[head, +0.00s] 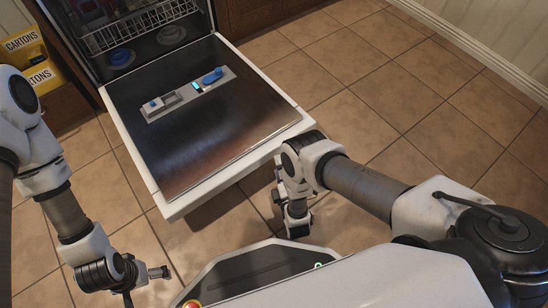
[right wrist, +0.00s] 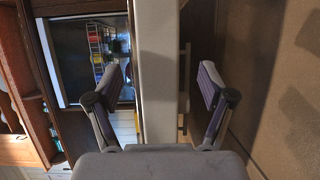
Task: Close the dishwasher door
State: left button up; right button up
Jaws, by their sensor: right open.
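The dishwasher door (head: 210,135) is folded down, its dark metal inner face up and its pale rim around it. A dispenser strip with blue parts (head: 188,95) lies along that face. My right gripper (head: 297,225) is by the door's front right corner. In the right wrist view its open fingers (right wrist: 165,85) stand on either side of the pale door edge (right wrist: 158,70), with gaps showing. I cannot tell any contact. My left gripper (head: 147,285) is low at the left, apart from the door, its fingers seemingly spread.
The dishwasher's lower rack (head: 135,25) with dishes sits inside the opening. A yellow cartons box (head: 38,75) stands left of the dishwasher. The tiled floor (head: 400,90) right of the door is clear, up to a wall with a white baseboard (head: 490,50).

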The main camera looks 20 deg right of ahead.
aim_at(275, 154)
jog(key=w+b, duration=0.1)
jog(key=w, duration=0.3)
jog(key=w+b, duration=0.1)
jog(key=w, duration=0.1)
jog(key=shift+w+d+f+b, duration=0.1)
jog(key=shift+d+f+b, duration=0.05)
jog(key=shift+d+b, duration=0.15)
jog(key=shift+w, duration=0.4)
jog(key=shift+c, duration=0.3)
jog(key=shift+r, duration=0.2)
grip_shut()
jog(key=shift+r, duration=0.1)
